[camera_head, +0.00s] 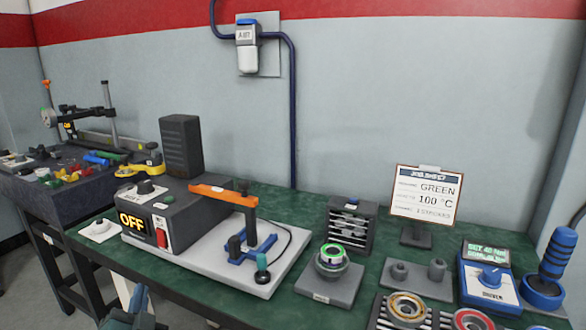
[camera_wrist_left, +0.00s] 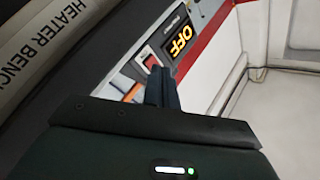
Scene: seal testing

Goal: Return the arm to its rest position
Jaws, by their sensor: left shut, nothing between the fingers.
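My left gripper (camera_head: 138,300) shows at the bottom edge of the head view, in front of the green bench and below the heater unit. In the left wrist view its fingers (camera_wrist_left: 162,88) are together with nothing between them. The heater unit (camera_head: 190,215) is a dark box on a pale base, with a yellow "OFF" display (camera_head: 131,221) and a red switch (camera_head: 161,236). The display also shows in the left wrist view (camera_wrist_left: 180,42), beyond the fingertips. The gripper looks apart from the unit. My right gripper is in neither view.
The green bench (camera_head: 300,205) holds a ring on a grey block (camera_head: 331,262), a job sheet sign (camera_head: 427,194) reading GREEN and 100 °C, a blue torque tester (camera_head: 489,282) and a blue-handled tool (camera_head: 556,255). A dark side table (camera_head: 60,200) stands at left.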

